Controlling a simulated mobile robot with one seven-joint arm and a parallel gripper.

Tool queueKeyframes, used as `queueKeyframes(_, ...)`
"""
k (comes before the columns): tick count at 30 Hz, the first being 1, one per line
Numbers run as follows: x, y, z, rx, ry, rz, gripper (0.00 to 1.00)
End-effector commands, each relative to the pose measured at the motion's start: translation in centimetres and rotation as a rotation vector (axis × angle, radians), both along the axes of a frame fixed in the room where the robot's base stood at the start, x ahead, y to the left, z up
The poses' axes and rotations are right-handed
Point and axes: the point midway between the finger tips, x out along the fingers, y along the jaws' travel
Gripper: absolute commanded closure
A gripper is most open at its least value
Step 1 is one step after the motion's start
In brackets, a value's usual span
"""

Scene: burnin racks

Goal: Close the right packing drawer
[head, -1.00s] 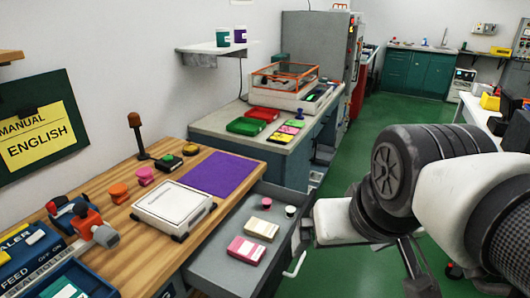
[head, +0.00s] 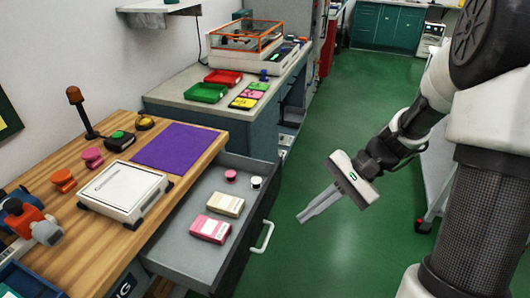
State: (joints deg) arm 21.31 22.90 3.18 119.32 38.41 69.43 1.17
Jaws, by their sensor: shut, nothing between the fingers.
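The right packing drawer (head: 187,250) is grey and stands pulled out from under the wooden bench. Its white handle (head: 264,238) is on the front face, on the right side. Inside lie a pink box (head: 210,229), a beige box (head: 226,204), a small pink round item (head: 230,176) and a small white round item (head: 256,183). My gripper (head: 302,217) is shut and empty. In the picture it is right of the drawer front and handle, apart from them, with its fingers pointing down and left.
The wooden bench (head: 60,250) carries a white scale (head: 124,190), a purple mat (head: 177,149) and several coloured buttons. A grey counter with a green tray (head: 206,93) and a red tray (head: 223,77) stands behind. Green floor (head: 320,260) is free right of the drawer.

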Motion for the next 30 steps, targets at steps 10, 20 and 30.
queueKeyframes(10,4.7,-1.1,-12.8,0.474,0.344,-0.418,1.0)
queueKeyframes(20,6.1,-2.4,-21.7,0.793,0.503,-0.729,1.0)
queueKeyframes(30,7.0,0.0,-22.7,0.826,0.518,-0.762,1.0)
